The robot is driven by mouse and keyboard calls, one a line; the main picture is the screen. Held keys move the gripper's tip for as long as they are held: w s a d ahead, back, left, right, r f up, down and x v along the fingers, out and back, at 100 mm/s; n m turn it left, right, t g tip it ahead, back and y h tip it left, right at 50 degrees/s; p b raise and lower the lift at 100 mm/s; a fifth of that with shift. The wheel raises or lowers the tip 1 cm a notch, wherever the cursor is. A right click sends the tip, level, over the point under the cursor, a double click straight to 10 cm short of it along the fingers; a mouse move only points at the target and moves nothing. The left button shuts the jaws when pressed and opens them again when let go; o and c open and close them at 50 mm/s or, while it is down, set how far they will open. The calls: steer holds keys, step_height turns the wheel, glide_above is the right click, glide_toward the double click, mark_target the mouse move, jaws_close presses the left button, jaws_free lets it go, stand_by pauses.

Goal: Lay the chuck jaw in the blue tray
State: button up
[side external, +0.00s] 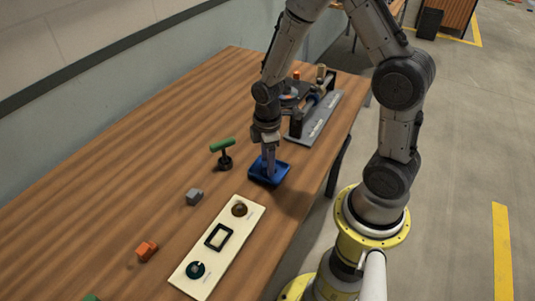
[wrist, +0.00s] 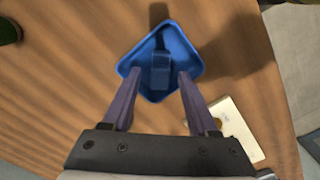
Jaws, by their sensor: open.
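The blue tray (side external: 283,174) sits on the wooden table near its right edge, and it also shows in the wrist view (wrist: 178,38). My gripper (side external: 269,172) points down at the tray. In the wrist view my gripper (wrist: 159,75) is open, its fingers apart on either side of a small block (wrist: 160,72) in the tray. This block looks dark blue-grey and seems to be the chuck jaw, though shade blurs its shape. I cannot see it in the side view. A grey block (side external: 194,197) lies on the table to the left.
A cream board (side external: 223,262) with round and square fittings lies in front of the tray. A green-handled tool (side external: 222,152) stands left of the tray. An orange block (side external: 147,250) lies at the front left. A grey roller fixture (side external: 318,122) stands behind the tray.

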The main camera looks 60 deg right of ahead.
step_height(320, 180, up, 12)
steer(key=s+a+r+m+t, duration=0.2)
steer(key=s+r+m, duration=0.2)
steer(key=s+r, duration=0.1)
steer(key=s+a+r+m+t, duration=0.3)
steer(key=s+r+m, duration=0.2)
steer(key=s, duration=0.3)
steer(key=shift+s+r+t, duration=0.2)
steer(key=shift+r+t, duration=0.1)
steer(key=shift+r, duration=0.45)
steer(key=shift+a, duration=0.1)
stand_by(0.4)
